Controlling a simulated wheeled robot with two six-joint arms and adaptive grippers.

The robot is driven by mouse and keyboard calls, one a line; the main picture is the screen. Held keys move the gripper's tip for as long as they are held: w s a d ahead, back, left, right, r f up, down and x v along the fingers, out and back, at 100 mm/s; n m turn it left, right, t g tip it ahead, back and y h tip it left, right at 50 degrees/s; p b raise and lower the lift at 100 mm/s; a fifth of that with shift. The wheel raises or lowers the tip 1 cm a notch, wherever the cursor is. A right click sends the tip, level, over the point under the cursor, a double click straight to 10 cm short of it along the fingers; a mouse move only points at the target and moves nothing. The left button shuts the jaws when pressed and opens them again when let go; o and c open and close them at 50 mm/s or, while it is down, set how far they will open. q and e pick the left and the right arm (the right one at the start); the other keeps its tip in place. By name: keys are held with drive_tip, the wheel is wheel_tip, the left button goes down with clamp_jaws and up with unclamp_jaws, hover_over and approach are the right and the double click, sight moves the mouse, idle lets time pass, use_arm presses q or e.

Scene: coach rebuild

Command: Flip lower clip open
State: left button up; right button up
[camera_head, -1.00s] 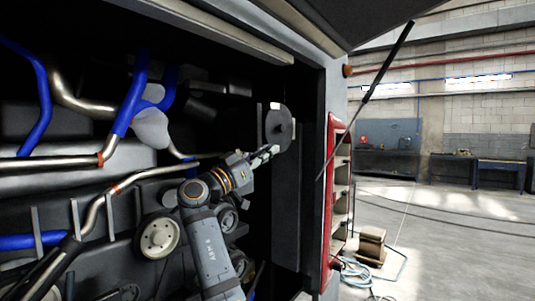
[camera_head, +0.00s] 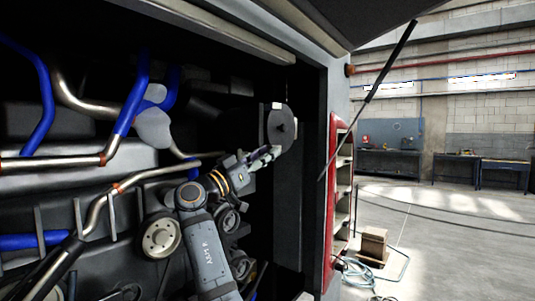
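The round dark housing (camera_head: 281,127) sits at the right side of the engine bay, with a small pale piece at its top edge (camera_head: 276,105). I cannot make out a separate lower clip; the area at the lower edge of the housing is small and partly covered by my gripper. My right gripper (camera_head: 272,152) is at the lower left edge of the housing, its fingers pointing right and slightly up. The fingers look close together, but I cannot tell whether they touch the housing or hold anything. My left gripper is not in view.
Blue hoses (camera_head: 130,95) and metal pipes (camera_head: 140,178) fill the bay on the left. A gas strut (camera_head: 390,65) and red-framed light panel (camera_head: 336,190) stand right. The floor beyond is mostly clear.

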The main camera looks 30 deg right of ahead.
drive_tip(key=v, duration=0.6)
drive_tip(key=shift+a, duration=0.2)
